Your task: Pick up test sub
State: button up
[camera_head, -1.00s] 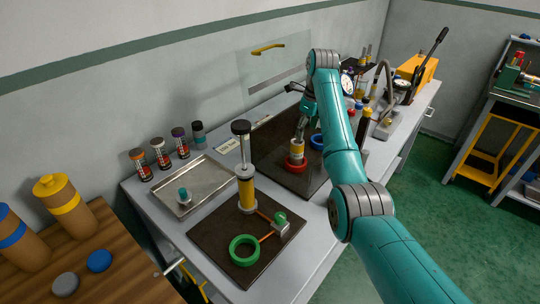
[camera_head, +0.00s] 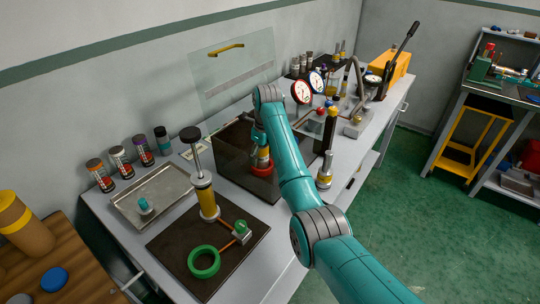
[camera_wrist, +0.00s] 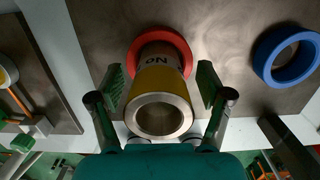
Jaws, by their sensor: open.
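The test sub looks to be the short hollow cylinder (camera_wrist: 158,100) with a yellow band, dark lettering and a steel open end. It stands in a red ring (camera_wrist: 178,41) on a dark mat. In the head view the sub (camera_head: 263,154) is partly hidden by my arm, with the red ring (camera_head: 262,169) at its base. My gripper (camera_wrist: 161,88) is open in the wrist view, with one green-padded finger on each side of the sub. Gaps show between the pads and the sub. In the head view my gripper (camera_head: 260,137) is above the sub, mostly hidden.
A blue ring (camera_wrist: 262,64) lies right of the sub on the mat. A tall hand pump (camera_head: 206,190) and a green ring (camera_head: 204,262) are on the nearer mat. A metal tray (camera_head: 128,209) is left.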

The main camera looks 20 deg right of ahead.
jog(key=shift+a+f, duration=0.1)
jog(key=shift+f, duration=0.3)
grip_shut()
jog(key=shift+r, duration=0.1)
jog(key=shift+w, duration=0.1)
